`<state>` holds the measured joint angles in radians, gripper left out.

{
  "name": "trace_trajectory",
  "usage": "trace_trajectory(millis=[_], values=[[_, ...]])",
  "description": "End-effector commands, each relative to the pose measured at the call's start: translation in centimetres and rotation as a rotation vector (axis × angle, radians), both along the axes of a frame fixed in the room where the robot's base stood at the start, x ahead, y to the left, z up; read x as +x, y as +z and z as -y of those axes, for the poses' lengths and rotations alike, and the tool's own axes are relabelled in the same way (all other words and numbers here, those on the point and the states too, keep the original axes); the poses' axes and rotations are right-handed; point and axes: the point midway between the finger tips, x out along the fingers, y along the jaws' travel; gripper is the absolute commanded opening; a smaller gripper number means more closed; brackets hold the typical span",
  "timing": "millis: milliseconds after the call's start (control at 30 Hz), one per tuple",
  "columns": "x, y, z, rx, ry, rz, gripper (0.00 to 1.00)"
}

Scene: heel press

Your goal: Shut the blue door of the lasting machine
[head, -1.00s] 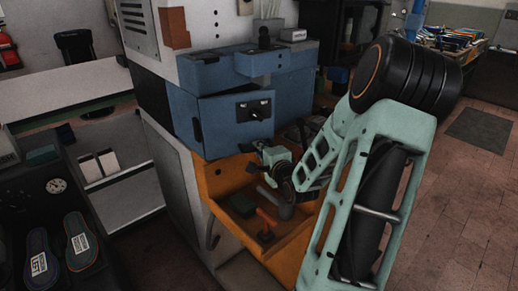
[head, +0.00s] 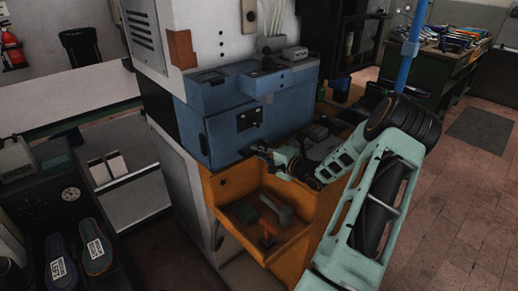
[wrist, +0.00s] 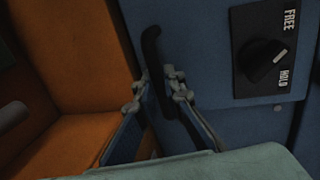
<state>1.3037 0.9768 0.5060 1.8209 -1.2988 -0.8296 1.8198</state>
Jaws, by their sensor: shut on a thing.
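The blue door (head: 226,135) is on the front of the lasting machine (head: 242,83), under its blue upper housing. It looks nearly flush with the housing; I cannot tell whether a small gap is left. In the wrist view the blue door (wrist: 195,40) carries a black upright handle (wrist: 152,45) and a black plate with a FREE/HOLD knob (wrist: 263,58). My gripper (wrist: 160,84) is shut on the handle, a finger on each side of it. In the head view my gripper (head: 262,152) is at the door's lower right, small and dark.
A dark bench with shoe soles (head: 95,250) is at the lower left. A green table (head: 450,65) stands at the back right. The tiled floor at right is clear.

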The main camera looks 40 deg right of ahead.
Motion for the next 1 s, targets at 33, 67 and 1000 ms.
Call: trace_trajectory(millis=[33,67,1000], values=[[0.4,0.5,-0.1,-0.003,0.006,0.010,0.00],[0.4,0.5,-0.1,-0.003,0.007,0.010,0.00],[-2.7,0.8,0.4,-0.004,0.001,0.002,0.27]])
